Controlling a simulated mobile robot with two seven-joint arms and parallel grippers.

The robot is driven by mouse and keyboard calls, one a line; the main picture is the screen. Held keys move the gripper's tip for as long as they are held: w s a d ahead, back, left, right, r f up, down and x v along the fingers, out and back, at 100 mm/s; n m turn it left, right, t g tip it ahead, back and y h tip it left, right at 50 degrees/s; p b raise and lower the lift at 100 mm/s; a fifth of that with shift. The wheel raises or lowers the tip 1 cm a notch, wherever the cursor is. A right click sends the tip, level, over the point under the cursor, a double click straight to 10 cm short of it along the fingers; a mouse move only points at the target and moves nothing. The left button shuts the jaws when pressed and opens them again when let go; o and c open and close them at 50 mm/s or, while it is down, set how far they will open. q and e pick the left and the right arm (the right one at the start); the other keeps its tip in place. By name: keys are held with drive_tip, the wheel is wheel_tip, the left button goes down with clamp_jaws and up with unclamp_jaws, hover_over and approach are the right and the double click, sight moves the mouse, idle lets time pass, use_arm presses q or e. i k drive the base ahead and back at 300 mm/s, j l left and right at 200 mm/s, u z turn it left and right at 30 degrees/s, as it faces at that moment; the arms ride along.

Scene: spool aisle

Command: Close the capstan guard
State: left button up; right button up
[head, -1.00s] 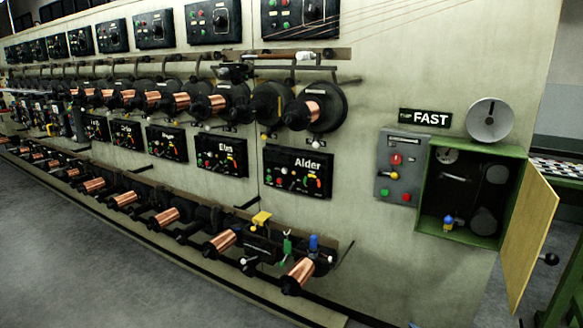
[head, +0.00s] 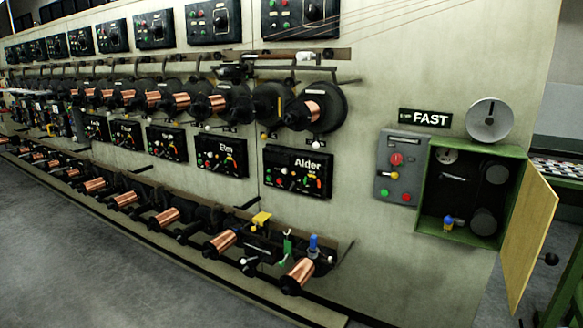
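The capstan guard (head: 530,232) is a yellowish door with a dark round knob (head: 551,259), hinged at the right side of a green-framed box (head: 513,152) on the wall. It stands swung open to the right, so the dark inside of the box shows. Neither of my grippers is in view.
A grey control panel (head: 390,182) with red, green and yellow controls is left of the box, under a "FAST" sign (head: 425,118). Copper spools (head: 297,275) line the wall leftward. A green-framed table (head: 563,172) stands at right. The floor (head: 90,255) at front left is clear.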

sight(534, 210)
drive_tip(key=i+l+z, duration=0.15)
drive_tip(key=i+l, duration=0.2)
drive_tip(key=l, duration=0.3)
drive_tip(key=i+l+z, duration=0.1)
drive_tip(key=i+l, duration=0.3)
drive_tip(key=l, duration=0.25)
drive_tip(key=i+l+z, duration=0.15)
drive_tip(key=i+l, duration=0.25)
drive_tip(key=l, duration=0.2)
drive_tip(key=i+l+z, duration=0.1)
drive_tip(key=i+l, duration=0.3)
drive_tip(key=l, duration=0.15)
